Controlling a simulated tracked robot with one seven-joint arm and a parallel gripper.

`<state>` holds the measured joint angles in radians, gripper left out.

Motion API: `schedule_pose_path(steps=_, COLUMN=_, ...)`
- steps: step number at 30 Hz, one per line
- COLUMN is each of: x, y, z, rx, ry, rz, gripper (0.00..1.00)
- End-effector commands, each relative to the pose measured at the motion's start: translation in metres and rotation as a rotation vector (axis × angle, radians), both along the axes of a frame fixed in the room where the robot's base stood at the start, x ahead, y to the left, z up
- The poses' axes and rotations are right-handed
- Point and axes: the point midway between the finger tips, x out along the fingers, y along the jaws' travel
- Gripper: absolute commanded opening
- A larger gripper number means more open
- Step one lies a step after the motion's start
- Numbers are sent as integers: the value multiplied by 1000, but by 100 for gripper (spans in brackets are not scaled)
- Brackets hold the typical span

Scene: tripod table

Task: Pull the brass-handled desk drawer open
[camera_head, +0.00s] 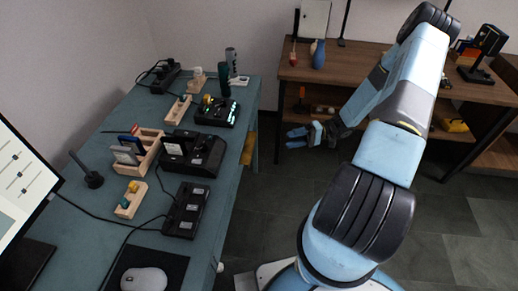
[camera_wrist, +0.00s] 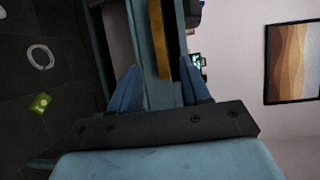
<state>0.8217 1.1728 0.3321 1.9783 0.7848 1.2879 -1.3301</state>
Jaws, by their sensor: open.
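The blue desk (camera_head: 221,171) runs along the left of the head view. A brass-coloured piece (camera_head: 248,149), which looks like the drawer handle, shows at its right-hand side. My gripper (camera_head: 292,138) is open and empty, right of that piece with a gap of floor between them in the picture. In the wrist view my gripper (camera_wrist: 161,82) has its two blue fingers spread. The brass piece (camera_wrist: 160,42) lies ahead between them, beside a blue strip of the desk (camera_wrist: 142,45). How far the drawer stands out cannot be told.
Black devices (camera_head: 193,152) and wooden holders crowd the desk top. A brown workbench (camera_head: 340,80) with a blue vase (camera_head: 318,54) stands behind my arm. The dark tiled floor between desk and bench is mostly clear; a green item (camera_wrist: 40,103) lies there in the wrist view.

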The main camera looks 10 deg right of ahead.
Motion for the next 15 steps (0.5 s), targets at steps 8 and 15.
schedule_pose_path(steps=8, x=0, y=2, z=-19, rx=71, ry=-16, rz=-55, gripper=47)
schedule_pose_path(steps=15, x=-1, y=27, z=-19, rx=72, ry=-16, rz=-53, gripper=47)
